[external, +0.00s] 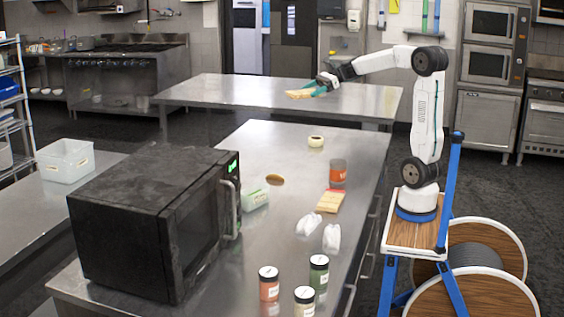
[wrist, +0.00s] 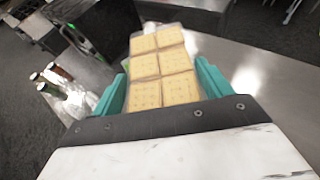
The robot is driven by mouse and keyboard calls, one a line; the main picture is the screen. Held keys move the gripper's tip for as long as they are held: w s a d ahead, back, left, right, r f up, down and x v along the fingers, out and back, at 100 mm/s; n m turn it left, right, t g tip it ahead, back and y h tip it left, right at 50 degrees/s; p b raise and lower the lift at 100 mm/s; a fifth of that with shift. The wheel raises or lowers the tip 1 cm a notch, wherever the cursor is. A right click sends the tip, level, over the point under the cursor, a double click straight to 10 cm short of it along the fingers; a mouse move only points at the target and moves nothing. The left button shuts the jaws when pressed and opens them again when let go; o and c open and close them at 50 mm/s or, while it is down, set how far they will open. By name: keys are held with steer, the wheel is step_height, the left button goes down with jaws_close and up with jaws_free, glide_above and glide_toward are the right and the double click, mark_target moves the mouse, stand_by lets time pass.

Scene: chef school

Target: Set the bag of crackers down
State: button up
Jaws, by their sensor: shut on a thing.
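The bag of crackers (wrist: 160,70) is a clear pack of square, pale yellow crackers. It fills the middle of the wrist view, between the teal fingers of my gripper (wrist: 160,88). In the external view my gripper (external: 322,86) is shut on the bag (external: 299,94), held out at the far end of the near steel table. The bag looks raised above the tabletop, with the back steel table behind it. My gripper's fingers hide the bag's sides in the wrist view.
The near steel table (external: 290,150) holds a black microwave (external: 150,220), a tape roll (external: 316,141), a red-labelled jar (external: 337,173), a flat tan pack (external: 329,201), white bags (external: 309,224) and several jars in front. Its far end is mostly clear. The back table (external: 240,88) is bare.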

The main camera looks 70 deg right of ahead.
steer(key=s+d+m+t+h, duration=0.1)
steer(key=s+d+m+h, duration=0.1)
steer(key=s+d, duration=0.7)
steer(key=m+t+h, duration=0.1)
glide_above(351, 166)
steer(key=shift+m+h, duration=0.3)
step_height(351, 166, down, 36)
steer(key=shift+r, duration=0.15)
steer(key=o, duration=1)
steer(key=shift+o, duration=0.2)
